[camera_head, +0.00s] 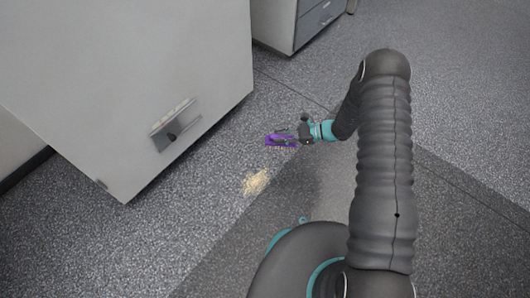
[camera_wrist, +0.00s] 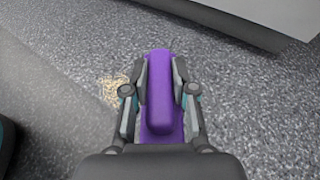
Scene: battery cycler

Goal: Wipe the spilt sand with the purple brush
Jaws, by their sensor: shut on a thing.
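The purple brush (camera_head: 281,139) is held in my gripper (camera_head: 290,137), near the floor beside the grey cabinet. In the wrist view the brush (camera_wrist: 159,95) lies between the two fingers of my gripper (camera_wrist: 160,80), which are shut on its handle from both sides. The spilt sand (camera_head: 256,181) is a small pale-yellow patch on the floor, below and left of the brush in the head view. In the wrist view the sand (camera_wrist: 114,92) shows left of the brush, partly hidden behind the left finger. The brush and the sand look apart. The bristles are hidden.
A large grey cabinet (camera_head: 130,70) with a metal latch plate (camera_head: 175,124) stands at the left. A second cabinet with drawers (camera_head: 312,22) stands at the back. The speckled grey floor (camera_head: 450,110) is clear around the sand and to the right.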

